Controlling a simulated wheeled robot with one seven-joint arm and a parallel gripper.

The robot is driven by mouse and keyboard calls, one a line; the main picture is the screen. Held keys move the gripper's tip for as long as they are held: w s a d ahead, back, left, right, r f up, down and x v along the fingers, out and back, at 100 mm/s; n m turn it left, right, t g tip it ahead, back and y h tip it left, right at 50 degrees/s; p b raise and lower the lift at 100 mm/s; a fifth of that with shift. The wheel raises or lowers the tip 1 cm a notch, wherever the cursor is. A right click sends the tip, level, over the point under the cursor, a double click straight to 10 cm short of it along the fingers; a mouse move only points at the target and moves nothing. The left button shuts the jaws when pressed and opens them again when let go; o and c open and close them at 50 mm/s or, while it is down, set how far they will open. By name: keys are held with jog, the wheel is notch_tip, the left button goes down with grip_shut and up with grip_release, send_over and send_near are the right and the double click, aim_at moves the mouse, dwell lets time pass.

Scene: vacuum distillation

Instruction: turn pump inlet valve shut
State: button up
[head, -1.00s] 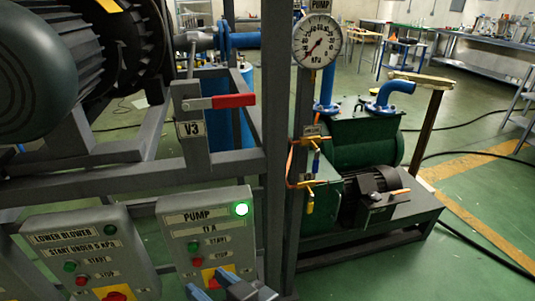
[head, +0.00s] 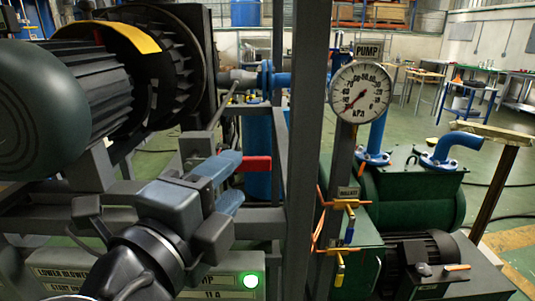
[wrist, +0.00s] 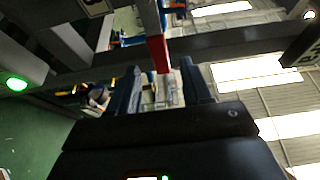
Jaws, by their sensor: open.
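The pump inlet valve's red lever handle (head: 256,163) points right, about level, from the frame post in the head view. My gripper (head: 231,184) is open, its blue fingers just in front of the handle and hiding its left part. The valve body and its V3 label are hidden behind my gripper and arm. In the wrist view, the red handle (wrist: 157,52) appears between the two spread fingertips of my gripper (wrist: 160,72). I cannot tell whether either finger touches it.
A round pressure gauge (head: 360,92) marked PUMP stands right of a grey upright post (head: 302,130). A large dark blower (head: 90,95) fills the left. The pump panel's green lamp (head: 250,281) is lit.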

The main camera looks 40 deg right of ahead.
aim_at(244, 167)
jog(key=p+x, duration=0.2)
jog(key=x, duration=0.5)
jog(key=shift+w+d, duration=0.2)
jog(key=shift+d, duration=0.15)
grip_shut()
dwell(0.3)
